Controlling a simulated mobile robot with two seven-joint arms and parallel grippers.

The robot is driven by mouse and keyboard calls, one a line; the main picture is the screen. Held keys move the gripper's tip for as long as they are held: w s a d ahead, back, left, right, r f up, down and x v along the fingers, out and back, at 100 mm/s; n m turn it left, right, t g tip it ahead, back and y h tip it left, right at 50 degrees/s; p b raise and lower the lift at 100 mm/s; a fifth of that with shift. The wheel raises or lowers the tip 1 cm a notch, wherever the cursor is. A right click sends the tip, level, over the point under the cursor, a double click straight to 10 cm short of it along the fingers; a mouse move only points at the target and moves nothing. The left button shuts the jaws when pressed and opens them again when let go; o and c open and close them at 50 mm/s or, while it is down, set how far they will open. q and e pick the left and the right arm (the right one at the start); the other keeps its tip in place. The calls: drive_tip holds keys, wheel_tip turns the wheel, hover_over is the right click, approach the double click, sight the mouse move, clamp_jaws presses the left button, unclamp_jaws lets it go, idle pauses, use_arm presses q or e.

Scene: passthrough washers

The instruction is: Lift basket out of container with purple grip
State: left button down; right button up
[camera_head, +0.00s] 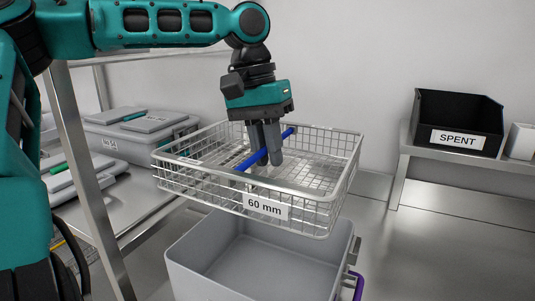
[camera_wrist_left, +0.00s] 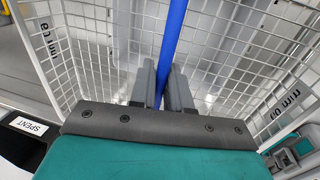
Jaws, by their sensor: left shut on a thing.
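A white wire basket (camera_head: 335,185) with a "60 mm" label (camera_head: 265,207) hangs in the air, slightly tilted, over a grey open container (camera_head: 262,277). A purple grip (camera_head: 357,287) shows at the container's right side, partly cut off by the frame edge. My left gripper (camera_head: 266,162) points down inside the basket's outline and is shut on the basket's blue handle (camera_head: 249,161). In the left wrist view the blue handle (camera_wrist_left: 174,35) runs between the fingers, with wire mesh on both sides. The container's visible interior looks empty. My right gripper is not in view.
A black "SPENT" bin (camera_head: 457,122) stands on a metal shelf at the right, beside a white box (camera_head: 520,142). Grey lidded boxes (camera_head: 140,128) sit on the left rack, whose metal post (camera_head: 88,180) stands near the basket. The steel counter at the right (camera_head: 440,240) is clear.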

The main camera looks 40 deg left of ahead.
use_arm(q)
drive_tip(key=shift+r, duration=4.4)
drive_tip(key=shift+f, duration=0.1)
